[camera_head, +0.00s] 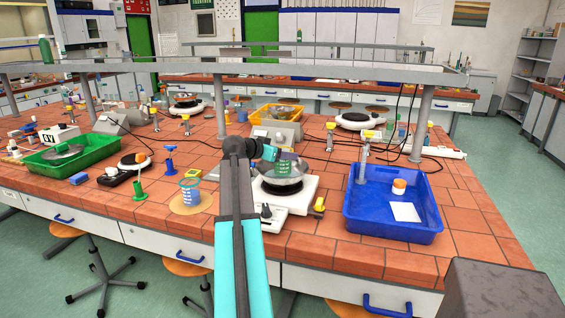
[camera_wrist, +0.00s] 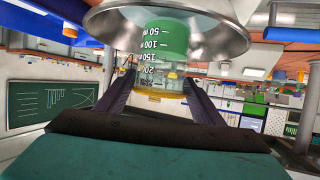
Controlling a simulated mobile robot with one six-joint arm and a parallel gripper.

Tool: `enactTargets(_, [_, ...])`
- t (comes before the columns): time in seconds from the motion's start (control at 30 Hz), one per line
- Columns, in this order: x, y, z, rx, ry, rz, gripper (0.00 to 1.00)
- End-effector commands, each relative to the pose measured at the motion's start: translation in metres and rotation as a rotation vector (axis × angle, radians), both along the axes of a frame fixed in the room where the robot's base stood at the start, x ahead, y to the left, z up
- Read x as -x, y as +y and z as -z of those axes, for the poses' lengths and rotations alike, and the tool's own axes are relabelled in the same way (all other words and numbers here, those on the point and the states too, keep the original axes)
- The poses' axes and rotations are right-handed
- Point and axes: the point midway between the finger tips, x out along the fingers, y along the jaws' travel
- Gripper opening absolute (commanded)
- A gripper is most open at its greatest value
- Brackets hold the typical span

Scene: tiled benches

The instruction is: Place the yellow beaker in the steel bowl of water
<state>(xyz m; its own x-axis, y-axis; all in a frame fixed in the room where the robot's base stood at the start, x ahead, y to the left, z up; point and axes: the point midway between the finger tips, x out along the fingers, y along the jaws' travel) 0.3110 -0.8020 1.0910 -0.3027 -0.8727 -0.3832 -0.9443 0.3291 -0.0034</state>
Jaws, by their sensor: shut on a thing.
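My gripper (camera_wrist: 160,88) is shut on a beaker (camera_wrist: 168,38) with white volume marks, a green lower part and a clear, yellow-rimmed upper part. The wrist view shows it upside down. In the camera_head view the beaker (camera_head: 284,164) is upright, at the steel bowl (camera_head: 295,187). The bowl stands on a white hotplate (camera_head: 303,192). In the wrist view the bowl (camera_wrist: 222,38) surrounds the beaker's green end. I cannot tell whether the beaker touches the bowl's bottom. Water is not clearly visible. My gripper (camera_head: 270,153) is also seen above the bowl.
A blue tray (camera_head: 390,232) with a white card and a small jar is right of the hotplate. A green tray (camera_head: 95,150) is farther left. A grey shelf (camera_head: 300,68) spans behind.

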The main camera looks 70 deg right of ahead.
Motion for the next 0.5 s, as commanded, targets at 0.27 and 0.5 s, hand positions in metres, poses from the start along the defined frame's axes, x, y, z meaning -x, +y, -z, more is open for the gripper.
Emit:
enactTargets(0.27, [0.000,0.000,0.005,0.000,0.001,0.000,0.32])
enactTargets(0.5, [0.000,0.001,0.028,-0.001,0.002,-0.001,0.32])
